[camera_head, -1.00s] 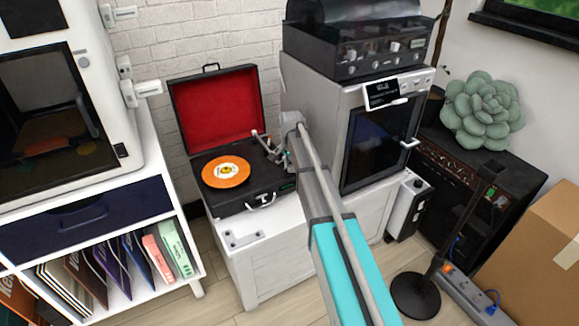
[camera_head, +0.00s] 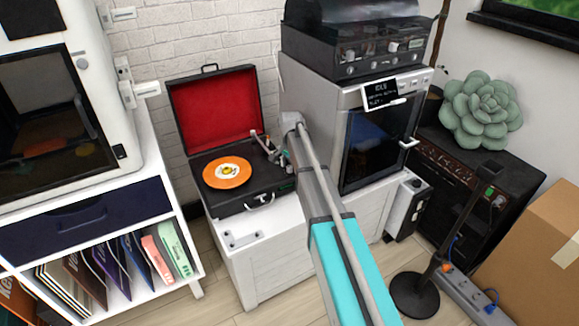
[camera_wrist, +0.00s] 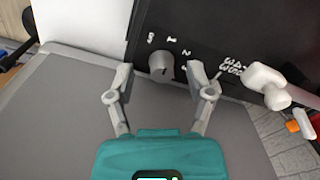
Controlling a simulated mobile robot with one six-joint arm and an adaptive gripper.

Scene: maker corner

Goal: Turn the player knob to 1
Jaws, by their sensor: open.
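The record player (camera_head: 238,207) is an open black suitcase with a red-lined lid and an orange record (camera_head: 213,183). In the wrist view its black panel carries a grey round knob (camera_wrist: 161,66) with white marks around it, one reading 1 and another 2. The knob's pointer cannot be made out. My gripper (camera_wrist: 160,76) is open, with one finger on each side of the knob. The right finger is nearer to it, and contact cannot be told. In the head view my arm reaches the player's right side, and the fingers are small there.
A white tonearm part (camera_wrist: 266,84) and an orange piece (camera_wrist: 301,122) are right of the knob. The white cabinet (camera_head: 262,265) carries the player. A silver oven (camera_head: 368,140) stands close to the right of my arm. A shelf unit (camera_head: 90,215) is at left.

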